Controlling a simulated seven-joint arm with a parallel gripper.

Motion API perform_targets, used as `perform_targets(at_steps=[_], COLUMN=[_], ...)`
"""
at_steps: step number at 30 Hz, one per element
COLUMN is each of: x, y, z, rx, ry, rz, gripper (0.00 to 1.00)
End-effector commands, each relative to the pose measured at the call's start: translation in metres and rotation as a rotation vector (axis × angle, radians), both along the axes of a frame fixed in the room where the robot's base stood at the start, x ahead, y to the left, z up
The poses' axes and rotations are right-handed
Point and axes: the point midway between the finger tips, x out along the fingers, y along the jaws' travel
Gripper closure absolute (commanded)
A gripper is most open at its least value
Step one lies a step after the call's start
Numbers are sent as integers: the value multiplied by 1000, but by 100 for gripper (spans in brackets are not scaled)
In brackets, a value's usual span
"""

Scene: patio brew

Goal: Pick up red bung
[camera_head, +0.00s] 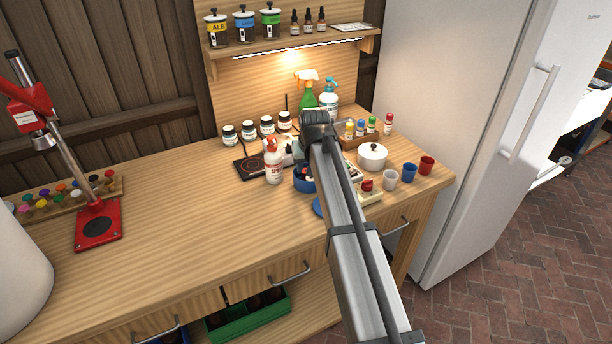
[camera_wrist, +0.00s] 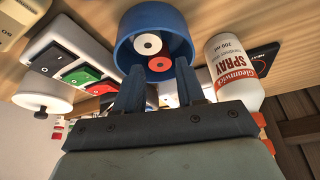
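The red bung (camera_wrist: 159,64), a disc with a hole in its middle, lies inside a round blue tub (camera_wrist: 124,42) in the wrist view. A white bung (camera_wrist: 148,43) lies beside it in the same tub. My gripper (camera_wrist: 159,67) is open and empty, with its two dark fingers apart and their tips over the tub's near rim, either side of the red bung. Whether the fingers touch anything I cannot tell.
A white spray bottle (camera_wrist: 234,72) stands close right of the tub. A switch box with black, green and red switches (camera_wrist: 82,74) is left of it, with a white pot (camera_head: 372,157) nearby. Small cups (camera_head: 409,172) stand at right. The counter's left-middle is clear.

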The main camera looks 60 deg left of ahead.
Motion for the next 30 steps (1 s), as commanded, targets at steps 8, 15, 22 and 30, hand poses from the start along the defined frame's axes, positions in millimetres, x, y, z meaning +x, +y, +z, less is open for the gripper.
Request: perform_targets(at_steps=[8,15,22,30], x=[7,8,7,7], y=[18,21,21,21], z=[-30,-41,-40,-40], rx=[-1,1,1,1], ry=[1,1,1,1], rz=[0,1,0,0], gripper=[61,61,73,97])
